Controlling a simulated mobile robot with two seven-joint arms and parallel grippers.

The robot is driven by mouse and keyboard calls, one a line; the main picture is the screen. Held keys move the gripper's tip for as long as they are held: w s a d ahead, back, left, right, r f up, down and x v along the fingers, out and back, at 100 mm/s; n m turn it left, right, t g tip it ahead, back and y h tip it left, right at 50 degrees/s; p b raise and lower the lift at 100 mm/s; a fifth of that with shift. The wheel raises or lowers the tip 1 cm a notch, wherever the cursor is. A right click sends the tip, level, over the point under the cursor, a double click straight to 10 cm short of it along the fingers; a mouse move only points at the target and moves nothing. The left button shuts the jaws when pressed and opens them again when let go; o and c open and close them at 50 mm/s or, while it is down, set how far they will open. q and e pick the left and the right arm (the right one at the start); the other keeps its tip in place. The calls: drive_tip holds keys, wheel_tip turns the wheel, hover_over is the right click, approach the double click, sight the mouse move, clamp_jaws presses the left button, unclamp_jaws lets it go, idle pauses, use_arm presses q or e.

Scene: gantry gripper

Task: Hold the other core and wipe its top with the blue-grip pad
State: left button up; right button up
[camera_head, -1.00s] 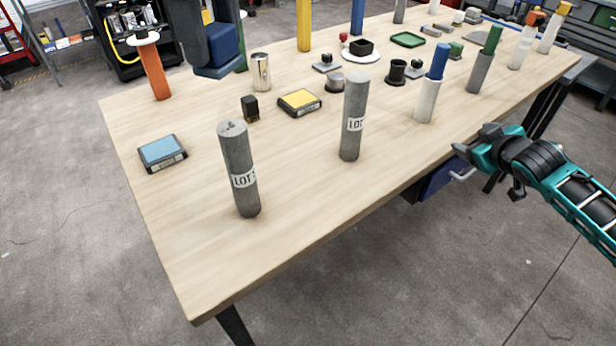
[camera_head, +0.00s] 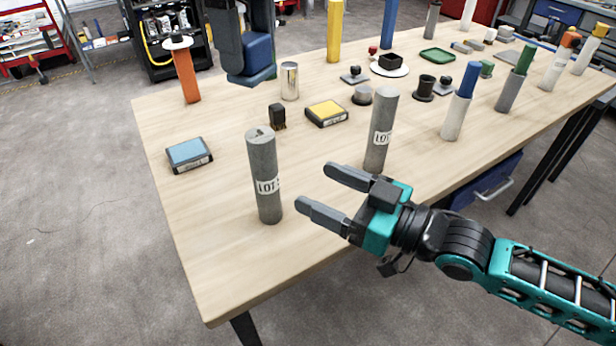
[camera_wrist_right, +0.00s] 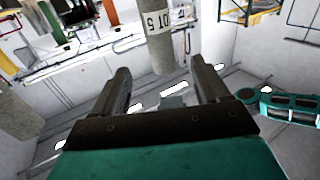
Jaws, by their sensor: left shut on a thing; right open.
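Two upright grey cores stand on the table. The near-left core (camera_head: 264,178) has dark specks on its top and a LOT label; the other core (camera_head: 380,132) stands further right, its top plain grey. My right gripper (camera_head: 314,186) is open and empty, right of the near-left core, fingers pointing toward it. In the right wrist view the near-left core (camera_wrist_right: 160,38) shows beyond the open fingers (camera_wrist_right: 160,70), apart from them. The other core shows at the left edge (camera_wrist_right: 14,112). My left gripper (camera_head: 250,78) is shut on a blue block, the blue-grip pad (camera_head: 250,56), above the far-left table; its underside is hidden.
A blue-topped box (camera_head: 188,153), yellow-topped box (camera_head: 326,113), small black block (camera_head: 277,116) and metal cylinder (camera_head: 289,80) stand behind the cores. More posts and small parts crowd the right and back. The front-left table (camera_head: 215,250) is clear.

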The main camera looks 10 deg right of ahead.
sight(275, 168)
drive_tip(key=x, duration=1.1)
drive_tip(key=shift+w+a, duration=0.2)
clamp_jaws()
